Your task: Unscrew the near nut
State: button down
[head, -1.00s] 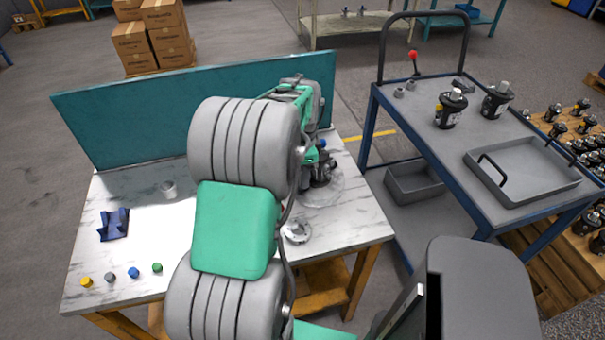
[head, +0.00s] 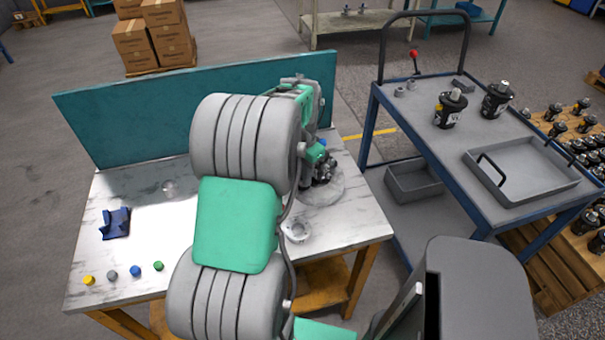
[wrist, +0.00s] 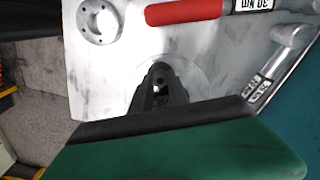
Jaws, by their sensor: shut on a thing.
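My gripper (head: 322,170) is low over the round light plate (head: 334,190) at the right of the marble-topped table, and my arm partly hides it. In the wrist view, my dark gripper fingers (wrist: 158,90) come together above the round plate. They are shut on a small piece, taken as the near nut, mostly hidden between the fingertips. Only a small bright spot shows there. The far side of the plate and any other nut are hidden.
A silver flange ring (head: 297,230) lies near the table's front edge; a red-handled torque wrench (wrist: 185,11) lies beside the plate. A teal panel (head: 180,115) closes the back. A cart (head: 420,120) stands right.

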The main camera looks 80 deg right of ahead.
jog(key=n, duration=0.2)
jog(key=shift+r+n, duration=0.1)
jog(key=shift+n, duration=0.2)
jog(key=n, duration=0.2)
jog(key=shift+s+n+p, duration=0.1)
jog(key=shift+n+p, duration=0.2)
jog(key=shift+p, duration=0.05)
jog(key=c, duration=1.5)
grip_release()
jog(key=shift+s, duration=0.15)
jog(key=shift+w, duration=0.25)
jog(key=shift+w, duration=0.1)
